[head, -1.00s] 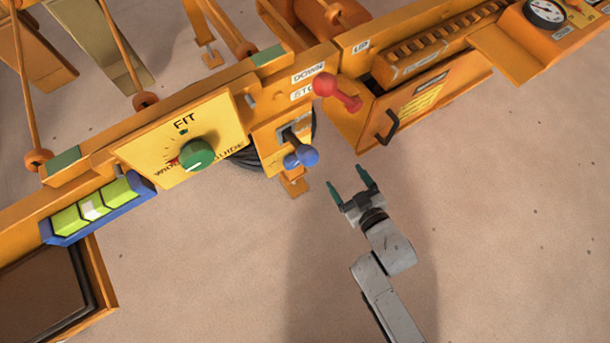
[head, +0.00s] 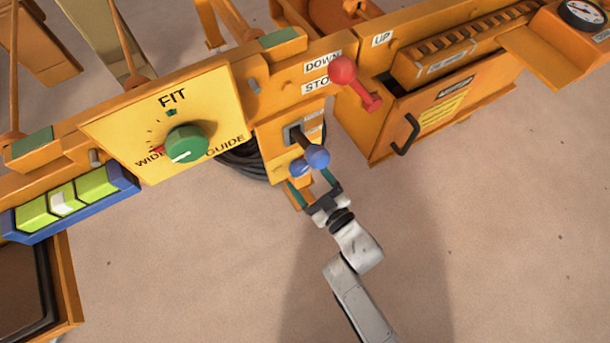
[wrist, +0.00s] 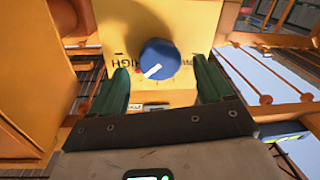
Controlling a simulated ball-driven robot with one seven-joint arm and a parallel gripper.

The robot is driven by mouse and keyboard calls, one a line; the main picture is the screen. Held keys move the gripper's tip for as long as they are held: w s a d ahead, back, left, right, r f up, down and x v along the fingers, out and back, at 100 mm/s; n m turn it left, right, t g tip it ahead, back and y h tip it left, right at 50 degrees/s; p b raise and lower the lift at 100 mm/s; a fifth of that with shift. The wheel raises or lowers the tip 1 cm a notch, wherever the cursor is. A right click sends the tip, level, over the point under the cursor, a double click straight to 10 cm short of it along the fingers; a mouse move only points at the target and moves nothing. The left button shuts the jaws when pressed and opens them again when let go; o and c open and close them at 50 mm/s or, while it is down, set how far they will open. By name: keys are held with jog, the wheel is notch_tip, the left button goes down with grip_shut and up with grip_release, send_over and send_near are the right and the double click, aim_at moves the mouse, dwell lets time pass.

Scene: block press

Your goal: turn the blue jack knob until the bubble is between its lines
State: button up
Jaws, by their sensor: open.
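The blue jack knob (wrist: 158,60), with a white pointer line, is on a yellow panel in the wrist view. The pointer aims down and left. In the head view the knob (head: 299,168) is partly hidden behind a blue ball handle. My gripper (head: 313,188) is open and empty just in front of it. In the wrist view its green fingers stand left and right of the knob, with visible gaps. The blue-framed level (head: 88,209) is at the left in the head view. Its pale bubble (head: 63,201) is near mid-vial; its exact place against the dark lines is hard to tell.
The blue ball lever (head: 318,156) stands just above the knob, close to my fingers. A red ball lever (head: 343,70) is above it. A green knob (head: 187,143) is to the left and a drawer (head: 430,110) with a black handle to the right. The floor in front is clear.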

jog(key=shift+x, duration=0.95)
